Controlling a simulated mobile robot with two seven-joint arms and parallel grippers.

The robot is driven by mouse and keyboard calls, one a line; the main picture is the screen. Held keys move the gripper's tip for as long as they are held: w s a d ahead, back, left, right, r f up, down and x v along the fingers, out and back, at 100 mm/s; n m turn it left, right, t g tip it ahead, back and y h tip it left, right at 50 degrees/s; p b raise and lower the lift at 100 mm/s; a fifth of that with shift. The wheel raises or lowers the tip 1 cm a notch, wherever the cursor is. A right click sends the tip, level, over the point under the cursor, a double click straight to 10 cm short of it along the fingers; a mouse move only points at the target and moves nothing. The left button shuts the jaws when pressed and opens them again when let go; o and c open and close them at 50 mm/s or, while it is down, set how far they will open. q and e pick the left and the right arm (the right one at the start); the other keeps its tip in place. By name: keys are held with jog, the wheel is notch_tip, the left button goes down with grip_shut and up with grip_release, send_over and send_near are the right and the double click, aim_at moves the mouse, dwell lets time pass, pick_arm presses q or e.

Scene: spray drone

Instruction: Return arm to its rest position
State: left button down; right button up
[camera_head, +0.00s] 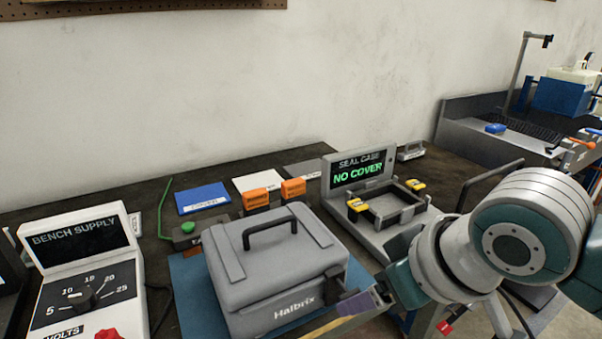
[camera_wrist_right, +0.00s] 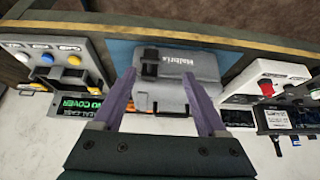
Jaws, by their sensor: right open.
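My right arm comes in from the right in the head view. Its gripper (camera_head: 358,304) is at the front right corner of a grey Halbrix case (camera_head: 270,265), partly hidden by my own wrist. In the right wrist view the two purple fingers of this gripper (camera_wrist_right: 159,77) are apart, with nothing held between them. The grey case (camera_wrist_right: 200,62) shows beyond and between the fingers, upside down, with a dark block on it. I cannot tell whether a finger touches the case. My left gripper is in neither view.
A seal case station (camera_head: 362,172) reading NO COVER stands behind and right of the case. A bench supply (camera_head: 84,262) stands at the left. Orange blocks (camera_head: 262,196) and a blue pad (camera_head: 203,198) lie behind the case. A grey tray with a blue item (camera_head: 496,128) is far right.

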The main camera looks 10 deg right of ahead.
jog(key=s+d+r+m+g+h, duration=0.1)
jog(key=s+d, duration=0.1)
jog(key=s, duration=0.8)
jog(key=s+d+r+m+g+h, duration=0.1)
jog(key=s+d+r, duration=0.15)
jog(key=s, duration=0.75)
notch_tip(320, 180, up, 36)
jog(key=p, duration=3.6)
jog(key=shift+s+d+f, duration=0.15)
jog(key=shift+s+d, duration=0.15)
jog(key=shift+s, duration=0.1)
